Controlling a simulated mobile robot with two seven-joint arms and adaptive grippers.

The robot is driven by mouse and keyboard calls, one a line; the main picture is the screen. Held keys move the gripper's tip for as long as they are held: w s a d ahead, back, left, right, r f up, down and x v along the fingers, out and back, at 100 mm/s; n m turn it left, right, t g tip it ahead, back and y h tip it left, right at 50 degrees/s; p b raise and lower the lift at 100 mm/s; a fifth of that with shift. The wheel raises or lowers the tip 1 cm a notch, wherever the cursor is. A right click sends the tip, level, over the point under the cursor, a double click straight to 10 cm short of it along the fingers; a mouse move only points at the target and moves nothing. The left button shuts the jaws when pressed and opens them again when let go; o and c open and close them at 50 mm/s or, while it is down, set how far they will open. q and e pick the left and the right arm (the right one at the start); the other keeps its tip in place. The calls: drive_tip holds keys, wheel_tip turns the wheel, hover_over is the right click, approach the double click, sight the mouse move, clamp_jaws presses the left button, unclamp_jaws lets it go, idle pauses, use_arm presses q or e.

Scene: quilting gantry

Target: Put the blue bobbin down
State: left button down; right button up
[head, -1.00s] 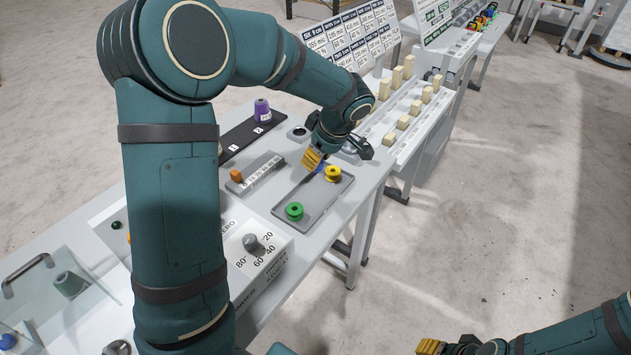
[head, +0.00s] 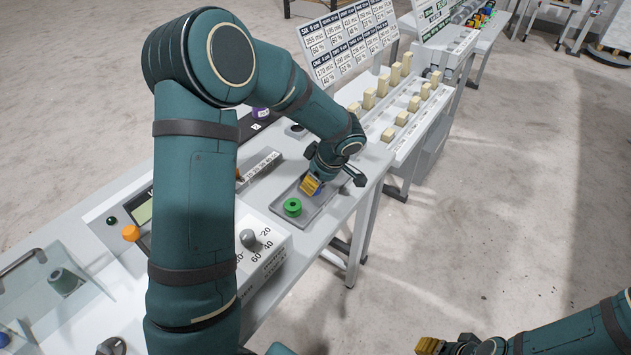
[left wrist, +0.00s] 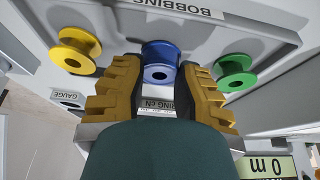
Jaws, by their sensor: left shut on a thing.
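The blue bobbin (left wrist: 160,62) sits between the yellow fingers of my left gripper (left wrist: 160,85), which is shut on it. In the left wrist view the yellow bobbin (left wrist: 75,50) is on one side of it and the green bobbin (left wrist: 235,72) on the other. In the head view my left gripper (head: 312,187) is low over the grey tray (head: 320,217), and the green bobbin (head: 292,207) stands beside it. The gripper hides the yellow bobbin there. I cannot tell whether the blue bobbin touches the tray. My right gripper (head: 430,346) is at the bottom edge, its opening unclear.
A white box with a grey knob (head: 248,238) stands left of the tray. A white scale strip (head: 262,168) lies behind the tray. A rack of cream blocks (head: 400,118) stands on the far side. The tray is close to the table's front edge.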

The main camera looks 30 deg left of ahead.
use_arm(q)
drive_tip(key=shift+f, duration=0.15)
drive_tip(key=c, duration=0.8)
unclamp_jaws()
drive_tip(key=shift+r, duration=0.2)
drive_tip(key=p+v, duration=0.1)
drive_tip(key=v, duration=1.1)
drive_tip(key=shift+f, duration=0.1)
